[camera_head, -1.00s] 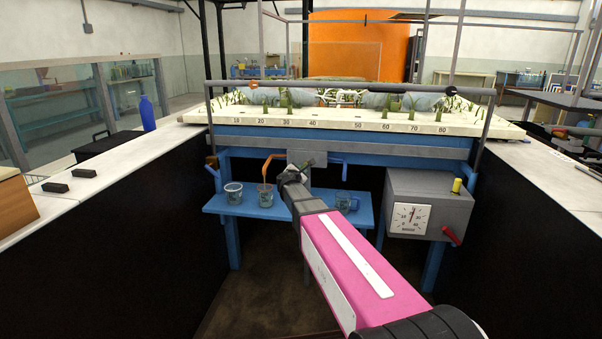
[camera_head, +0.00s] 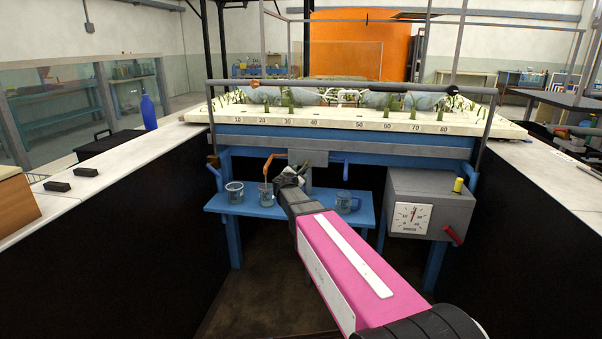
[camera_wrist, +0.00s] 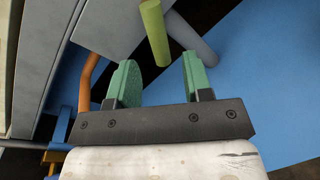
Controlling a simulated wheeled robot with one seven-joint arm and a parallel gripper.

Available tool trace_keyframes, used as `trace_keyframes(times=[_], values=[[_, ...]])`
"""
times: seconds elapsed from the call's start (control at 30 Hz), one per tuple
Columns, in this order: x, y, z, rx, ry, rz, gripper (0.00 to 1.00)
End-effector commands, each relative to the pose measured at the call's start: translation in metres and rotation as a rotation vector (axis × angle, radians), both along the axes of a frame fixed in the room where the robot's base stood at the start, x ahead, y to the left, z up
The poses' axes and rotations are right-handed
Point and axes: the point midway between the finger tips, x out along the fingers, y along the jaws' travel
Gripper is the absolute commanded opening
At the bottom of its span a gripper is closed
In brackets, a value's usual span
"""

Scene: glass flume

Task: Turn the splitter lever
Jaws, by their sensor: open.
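The splitter lever (camera_wrist: 154,32) is an olive-green rod in the wrist view, beside the grey splitter box (camera_wrist: 105,20). My gripper (camera_wrist: 160,75) is open, with green pads on both fingers. The lever's near end appears between the fingertips; I see no contact, and the depth between them is unclear. In the head view my gripper (camera_head: 288,171) is in front of the splitter box (camera_head: 308,157), below the flume's front edge. The lever is hard to make out there behind my gripper.
An orange spout (camera_head: 270,158) and a blue spout (camera_head: 346,163) flank the box. A grey dial box (camera_head: 455,208) with a red handle (camera_head: 453,235) is at right. Dark-sided counters border both sides.

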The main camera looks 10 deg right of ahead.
Motion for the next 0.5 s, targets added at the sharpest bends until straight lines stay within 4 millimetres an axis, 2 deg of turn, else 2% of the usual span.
trace_keyframes(times=[0.03,0.2,0.33,0.5], values=[[-0.014,0.005,0.002,0.000,0.000,0.001,0.46],[-0.040,0.019,0.005,0.001,0.000,0.001,0.46],[-0.051,0.025,0.007,0.001,0.000,0.001,0.46],[-0.053,0.027,0.007,0.001,0.000,0.000,0.46]])
